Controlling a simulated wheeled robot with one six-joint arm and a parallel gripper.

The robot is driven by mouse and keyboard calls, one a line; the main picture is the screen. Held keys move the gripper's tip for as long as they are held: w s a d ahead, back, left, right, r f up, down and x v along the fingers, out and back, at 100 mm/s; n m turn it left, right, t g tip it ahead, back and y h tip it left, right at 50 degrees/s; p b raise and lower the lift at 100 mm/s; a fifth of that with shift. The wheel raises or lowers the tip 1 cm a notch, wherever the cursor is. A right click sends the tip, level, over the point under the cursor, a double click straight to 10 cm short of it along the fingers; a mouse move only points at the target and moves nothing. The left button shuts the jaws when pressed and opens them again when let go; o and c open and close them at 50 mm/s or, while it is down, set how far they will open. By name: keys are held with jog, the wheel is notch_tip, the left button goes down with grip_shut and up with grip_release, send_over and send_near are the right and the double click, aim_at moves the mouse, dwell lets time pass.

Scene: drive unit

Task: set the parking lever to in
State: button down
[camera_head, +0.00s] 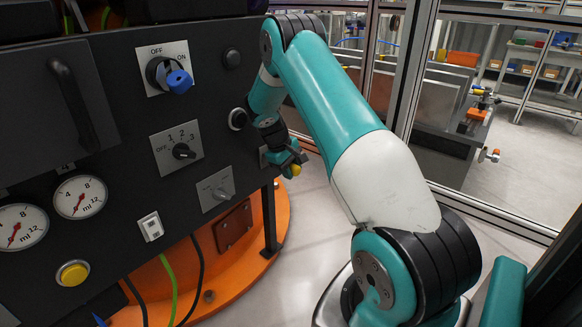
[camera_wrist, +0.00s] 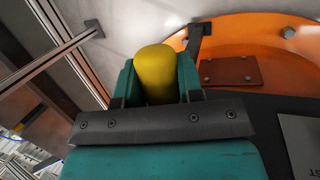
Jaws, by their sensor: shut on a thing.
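A yellow rounded knob (camera_wrist: 156,72), which looks like the grip of the parking lever, sits between the two teal fingers of my gripper (camera_wrist: 157,82). The fingers are shut on it from both sides. In the head view my gripper (camera_head: 291,165) is at the right edge of the dark panel, with the yellow tip (camera_head: 296,170) just showing at its end. The lever's shaft and most of its plate are hidden behind my gripper, so its in or out setting cannot be read.
The dark panel (camera_head: 120,115) carries a blue rotary switch (camera_head: 178,81), a black selector (camera_head: 183,151), a grey knob (camera_head: 220,193), gauges and a yellow button (camera_head: 73,273). An orange base (camera_head: 262,240) lies below. Metal frame posts (camera_head: 405,70) stand behind my arm.

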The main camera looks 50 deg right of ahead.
jog(key=c, duration=0.8)
grip_release()
jog(key=shift+o, duration=0.2)
jog(key=p+v, duration=0.3)
jog(key=v, duration=0.9)
jog(key=shift+p, duration=0.3)
jog(key=shift+d, duration=0.1)
